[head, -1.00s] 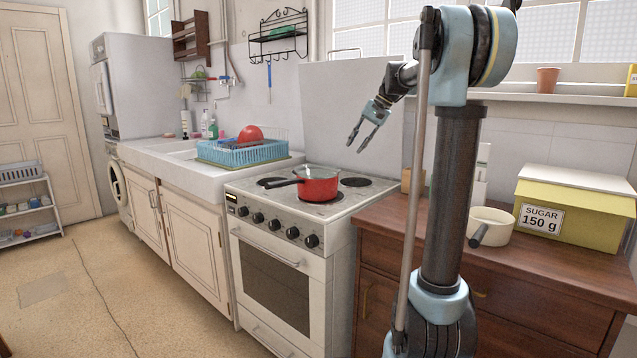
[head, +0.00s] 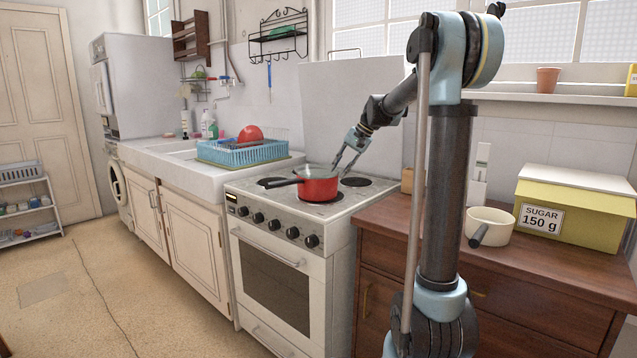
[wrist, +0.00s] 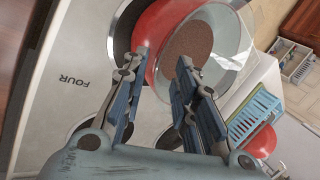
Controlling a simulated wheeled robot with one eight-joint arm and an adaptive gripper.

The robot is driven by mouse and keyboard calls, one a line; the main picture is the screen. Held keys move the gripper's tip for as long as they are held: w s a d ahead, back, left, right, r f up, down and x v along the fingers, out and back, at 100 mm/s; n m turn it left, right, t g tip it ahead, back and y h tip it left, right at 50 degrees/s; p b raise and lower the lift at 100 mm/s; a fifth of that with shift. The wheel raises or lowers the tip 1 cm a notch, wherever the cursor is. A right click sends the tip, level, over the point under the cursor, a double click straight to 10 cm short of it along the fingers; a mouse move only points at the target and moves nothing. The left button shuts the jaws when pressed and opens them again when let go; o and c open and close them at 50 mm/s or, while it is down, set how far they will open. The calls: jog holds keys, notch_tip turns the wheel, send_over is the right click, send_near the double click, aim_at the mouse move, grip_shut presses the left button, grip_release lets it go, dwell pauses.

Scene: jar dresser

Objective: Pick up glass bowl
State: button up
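The glass bowl (wrist: 236,62) is clear and sits in the top of the red saucepan (head: 318,188) on the stove. A brown, grainy surface shows through the glass in the wrist view. In the head view the bowl (head: 316,172) is only a faint pale shape above the pan's rim. My gripper (head: 342,168) is open and points down at the right side of the pan. In the wrist view my gripper (wrist: 161,57) has its fingers apart, with the near edge of the pan and bowl between or just beyond the tips. I cannot tell whether they touch.
The pan's black handle (head: 283,182) points left over the stove (head: 262,207). A blue dish rack (head: 242,152) stands by the sink. A cream pot (head: 495,222) and a sugar box (head: 575,205) stand on the wooden dresser (head: 565,272) at right.

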jog(key=shift+a+f, duration=0.15)
jog(key=shift+f, duration=0.05)
grip_shut()
